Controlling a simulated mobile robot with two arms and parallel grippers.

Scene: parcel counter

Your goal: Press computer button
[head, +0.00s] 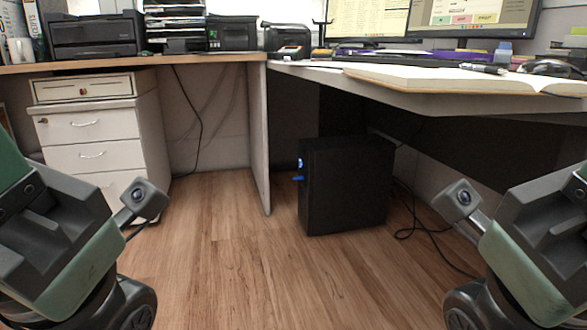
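A black computer tower (352,190) stands upright on the wooden floor under the desk, right of the middle in the head view. Its narrow front faces left, with a small round blue spot (300,163) near the top that looks like the button. A small blue piece (298,179) sticks out just below it. Parts of my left arm show at the lower left and parts of my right arm at the lower right. Both are well apart from the computer. I cannot make out the fingers of either gripper.
A desk (430,98) overhangs the computer, with monitors, an open book (470,80) and a mouse on top. A panel (256,140) stands left of the computer. White drawers (95,130) stand farther left. Black cables (420,225) lie right of it. The floor (240,270) in front is clear.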

